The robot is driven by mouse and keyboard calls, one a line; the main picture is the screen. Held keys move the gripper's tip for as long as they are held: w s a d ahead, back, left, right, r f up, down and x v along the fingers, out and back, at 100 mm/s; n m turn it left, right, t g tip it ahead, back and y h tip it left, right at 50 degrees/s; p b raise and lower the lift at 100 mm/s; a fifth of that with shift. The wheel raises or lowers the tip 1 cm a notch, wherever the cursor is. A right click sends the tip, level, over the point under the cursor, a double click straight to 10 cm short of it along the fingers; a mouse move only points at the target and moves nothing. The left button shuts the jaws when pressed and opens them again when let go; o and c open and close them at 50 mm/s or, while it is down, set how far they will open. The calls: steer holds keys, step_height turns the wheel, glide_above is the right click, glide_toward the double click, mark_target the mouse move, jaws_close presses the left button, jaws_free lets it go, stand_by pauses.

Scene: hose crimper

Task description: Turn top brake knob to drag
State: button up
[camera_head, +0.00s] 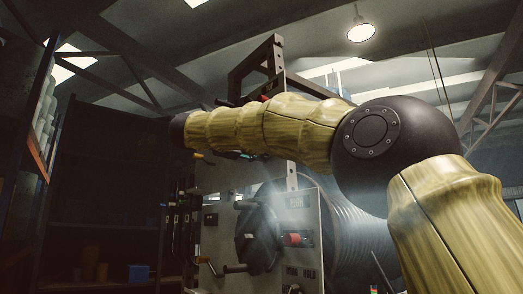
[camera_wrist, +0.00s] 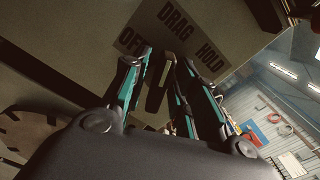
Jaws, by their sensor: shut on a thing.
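In the wrist view, my gripper (camera_wrist: 165,65) has its two teal-lined fingers on either side of a dark brake knob (camera_wrist: 156,84) and is shut on it. A label plate (camera_wrist: 185,30) beyond the fingertips reads OFF, DRAG and HOLD, with OFF at the left, DRAG in the middle and HOLD at the right. The left finger reaches close to OFF. I cannot tell exactly which mark the knob points at. In the head view, my arm hides most of the gripper.
In the head view, a grey machine panel (camera_head: 305,215) stands below my arm, with a red knob (camera_head: 291,239) and a crank handle (camera_head: 235,268). A large ribbed drum (camera_head: 350,235) is behind it. Dark shelving (camera_head: 110,190) stands at the left.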

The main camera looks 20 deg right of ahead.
steer(key=shift+n, duration=0.5)
steer(key=o, duration=0.7)
steer(key=shift+w+d, duration=0.1)
steer(key=v, duration=1.2)
